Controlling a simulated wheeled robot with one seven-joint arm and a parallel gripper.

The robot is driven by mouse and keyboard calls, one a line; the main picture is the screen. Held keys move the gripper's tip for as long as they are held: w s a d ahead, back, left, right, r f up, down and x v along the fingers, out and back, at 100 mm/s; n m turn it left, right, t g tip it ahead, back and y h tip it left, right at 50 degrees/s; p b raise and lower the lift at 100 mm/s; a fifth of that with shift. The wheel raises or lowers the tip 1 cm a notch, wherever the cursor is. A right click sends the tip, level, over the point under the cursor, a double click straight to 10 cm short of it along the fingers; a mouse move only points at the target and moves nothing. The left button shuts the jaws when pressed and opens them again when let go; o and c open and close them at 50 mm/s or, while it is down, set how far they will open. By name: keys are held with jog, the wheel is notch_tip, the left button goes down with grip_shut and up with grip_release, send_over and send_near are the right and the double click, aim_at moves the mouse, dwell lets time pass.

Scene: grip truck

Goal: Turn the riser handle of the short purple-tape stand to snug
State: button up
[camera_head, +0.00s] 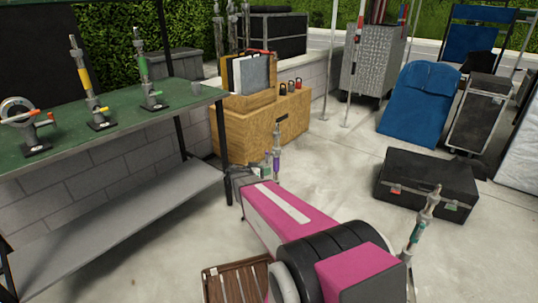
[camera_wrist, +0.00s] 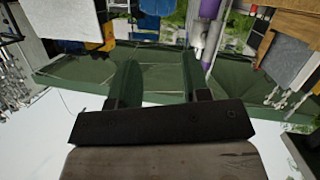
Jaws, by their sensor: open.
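The purple-tape stand (camera_head: 277,166) stands upright just beyond the far end of my magenta arm in the head view. Its grey upper column shows above the purple band, and its lower part is hidden by my arm. In the wrist view, the purple tape (camera_wrist: 209,9) is at the top edge, right of centre, with grey fittings below it. I cannot make out the riser handle clearly. My gripper (camera_wrist: 160,66) is open, with its two green fingers apart and nothing visible between them. The purple tube appears beyond and beside the right finger, with no visible contact.
A green-topped workbench (camera_head: 150,128) at left holds yellow-tape (camera_head: 84,78) and green-tape (camera_head: 143,68) stands. Wooden boxes (camera_head: 290,128) stand behind the purple-tape stand. A black case (camera_head: 425,185) and teal-tape stand (camera_head: 416,232) are at right. Open concrete lies between.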

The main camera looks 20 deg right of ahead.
aim_at(266, 155)
jog(key=w+a+r+m+t+h, duration=0.1)
jog(key=w+a+t, duration=0.1)
jog(key=w+t, duration=0.3)
jog(key=shift+g, duration=0.5)
jog(key=x, duration=1.1)
jog(key=shift+w+a+r, duration=0.1)
jog(key=shift+w+r, duration=0.25)
jog(key=shift+c, duration=0.3)
grip_shut()
